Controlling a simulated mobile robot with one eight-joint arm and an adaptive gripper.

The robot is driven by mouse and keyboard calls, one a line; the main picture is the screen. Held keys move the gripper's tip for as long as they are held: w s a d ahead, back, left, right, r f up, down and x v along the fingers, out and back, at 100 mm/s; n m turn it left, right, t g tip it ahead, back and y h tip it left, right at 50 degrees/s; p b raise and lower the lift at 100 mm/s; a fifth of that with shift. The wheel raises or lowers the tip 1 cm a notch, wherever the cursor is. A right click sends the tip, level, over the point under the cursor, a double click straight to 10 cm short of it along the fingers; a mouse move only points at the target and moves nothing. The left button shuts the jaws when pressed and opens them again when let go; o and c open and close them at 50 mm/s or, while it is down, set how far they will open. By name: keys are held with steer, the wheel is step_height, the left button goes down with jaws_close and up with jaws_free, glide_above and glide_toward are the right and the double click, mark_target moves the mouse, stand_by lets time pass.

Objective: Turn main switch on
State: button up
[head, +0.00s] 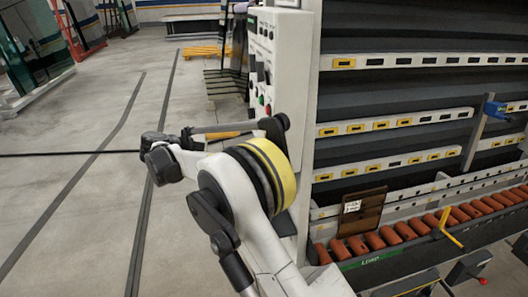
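The washer's grey-white control panel (279,55) stands upright at the machine's left end in the head view. It carries several small dark switches and buttons, with a green button (262,99) and a red button (268,109) low down. I cannot tell which control is the main switch; it may be too small or hidden. My arm rises from the bottom and bends back toward the panel. Its dark end, apparently my gripper (277,126), is near the panel's lower part. Its fingers are not clear, and I cannot tell whether it touches anything.
The washer's dark slatted body fills the right. A conveyor of orange-brown rollers (405,230) runs along its front, with a brown board (361,212) and a yellow bracket (448,228). Striped floor (80,200) lies open at left. Yellow pallets (205,51) are behind.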

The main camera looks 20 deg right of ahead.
steer(key=shift+h, duration=0.3)
steer(key=b+x, duration=0.1)
steer(key=x, duration=0.2)
steer(key=b+x, duration=0.1)
steer(key=x, duration=0.2)
steer(key=f+b+x, duration=0.1)
steer(key=x, duration=0.3)
steer(key=shift+w+a+f, duration=0.1)
steer(key=shift+w+a, duration=0.05)
steer(key=shift+w, duration=0.05)
steer(key=c, duration=1.2)
